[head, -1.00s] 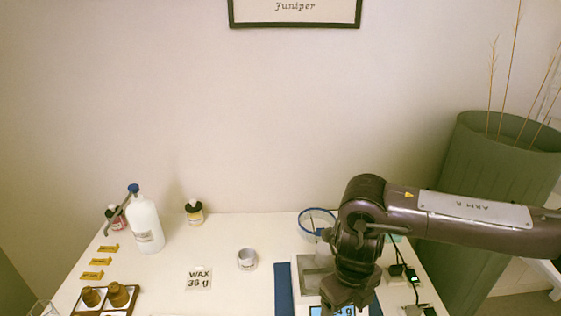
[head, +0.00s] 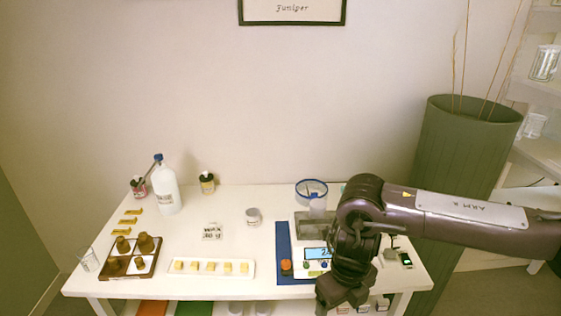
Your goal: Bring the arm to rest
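My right arm comes in from the right edge, and its gripper (head: 342,292) points down near the table's front edge, in front of the scale. The fingers are dark and small, and I cannot make out whether they are apart or closed; no held object shows. The scale's lit display (head: 316,253) is partly visible. My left gripper is not in view.
A green planter (head: 455,170) stands right.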

